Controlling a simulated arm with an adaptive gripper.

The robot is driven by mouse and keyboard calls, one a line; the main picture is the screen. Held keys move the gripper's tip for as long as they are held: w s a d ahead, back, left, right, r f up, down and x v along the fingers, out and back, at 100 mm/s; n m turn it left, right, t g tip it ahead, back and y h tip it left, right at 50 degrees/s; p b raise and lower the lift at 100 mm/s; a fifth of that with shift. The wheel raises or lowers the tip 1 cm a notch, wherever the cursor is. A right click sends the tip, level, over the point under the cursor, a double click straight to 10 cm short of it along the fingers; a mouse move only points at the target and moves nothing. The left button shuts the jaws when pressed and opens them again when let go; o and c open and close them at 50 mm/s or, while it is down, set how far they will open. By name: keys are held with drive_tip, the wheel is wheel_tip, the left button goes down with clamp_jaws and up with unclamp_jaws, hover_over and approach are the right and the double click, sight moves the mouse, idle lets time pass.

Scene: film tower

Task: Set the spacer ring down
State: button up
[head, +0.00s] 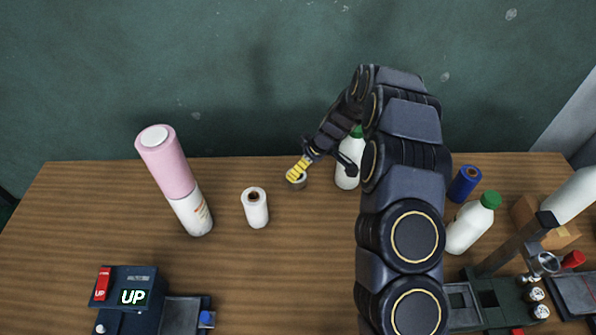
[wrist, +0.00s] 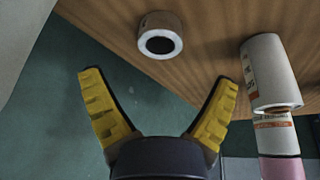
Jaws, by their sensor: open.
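The spacer ring (wrist: 147,53), a short pale ring with a dark hole, sits on the wooden table near its back edge. In the wrist view it lies beyond my fingertips, centred in the gap, with space between it and both fingers. My gripper (wrist: 159,78) is wide open and empty, with yellow ribbed fingers. In the head view my gripper (head: 299,168) is just above the ring (head: 297,185) and partly covers it. I cannot tell the exact height between them.
A white roll (head: 256,212) stands left of the ring, then a tower (head: 178,182) of a pink roll on a labelled white one. A green-capped bottle (head: 347,172) is close on the right, partly behind my arm. The front middle of the table (head: 285,270) is clear.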

drive_tip(key=v, duration=0.5)
drive_tip(key=shift+s+d+r, duration=0.1)
drive_tip(key=shift+r, duration=0.2)
drive_tip(key=s+a+r+m+g, duration=0.1)
drive_tip(key=s+r+m+g, duration=0.15)
drive_tip(key=s+r, duration=1.2)
drive_tip(key=s+d+r+m+h, duration=0.1)
drive_tip(key=s+d+m, duration=0.1)
drive_tip(key=s, duration=0.6)
drive_tip(key=s+d+r+m+g+h, duration=0.1)
drive_tip(key=s+d+m, duration=0.1)
drive_tip(key=s, duration=0.6)
drive_tip(key=s+d+r+m+g+h, duration=0.1)
drive_tip(key=s+m, duration=0.3)
drive_tip(key=s, duration=0.4)
drive_tip(key=shift+d+r+h, duration=0.3)
drive_tip(key=shift+d+r, duration=0.05)
drive_tip(key=shift+d, duration=0.4)
